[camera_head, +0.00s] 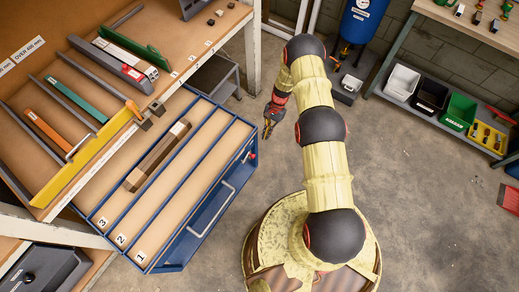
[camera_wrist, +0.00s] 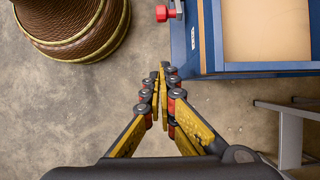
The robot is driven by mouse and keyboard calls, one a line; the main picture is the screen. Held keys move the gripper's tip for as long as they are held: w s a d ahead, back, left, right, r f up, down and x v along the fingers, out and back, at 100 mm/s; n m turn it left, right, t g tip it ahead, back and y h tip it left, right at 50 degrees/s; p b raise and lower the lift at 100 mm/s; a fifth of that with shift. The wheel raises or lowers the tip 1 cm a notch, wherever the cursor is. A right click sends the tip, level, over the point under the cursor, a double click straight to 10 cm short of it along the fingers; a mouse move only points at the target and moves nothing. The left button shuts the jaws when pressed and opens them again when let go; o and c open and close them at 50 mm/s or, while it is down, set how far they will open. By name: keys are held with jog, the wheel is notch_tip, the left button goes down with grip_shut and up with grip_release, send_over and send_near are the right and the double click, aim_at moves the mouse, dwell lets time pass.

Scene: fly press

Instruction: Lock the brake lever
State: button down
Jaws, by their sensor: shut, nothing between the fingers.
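A small red-tipped part (camera_head: 252,156), which looks like the brake lever, sticks out from the right side of the blue drawer unit (camera_head: 206,222). In the wrist view its red block (camera_wrist: 162,13) shows at the top, beside the corner of the blue unit (camera_wrist: 205,45). My gripper (camera_head: 267,134) hangs just right of the unit, a little beyond the red part and apart from it. In the wrist view my gripper (camera_wrist: 160,70) is shut and empty, its fingertips pointing up toward the red block.
The open drawer has numbered lanes and holds a brown bar (camera_head: 157,156). A shelf (camera_head: 50,195) with long bars stands at left. A grey step stool (camera_head: 216,78) is behind. A blue tank (camera_head: 361,20) and a bench with bins (camera_head: 402,82) stand at back right.

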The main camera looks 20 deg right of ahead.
jog(key=b+x, duration=0.2)
jog(key=x, duration=0.9)
jog(key=shift+s+a+r, duration=0.25)
jog(key=shift+a+r, duration=0.05)
jog(key=shift+r, duration=0.35)
jog(key=shift+s+a+r, duration=0.25)
jog(key=shift+a+r, duration=0.1)
jog(key=shift+r, duration=0.25)
jog(key=shift+s+a+r, duration=0.25)
jog(key=shift+a+r, duration=0.05)
jog(key=shift+r, duration=0.35)
jog(key=shift+p, duration=0.3)
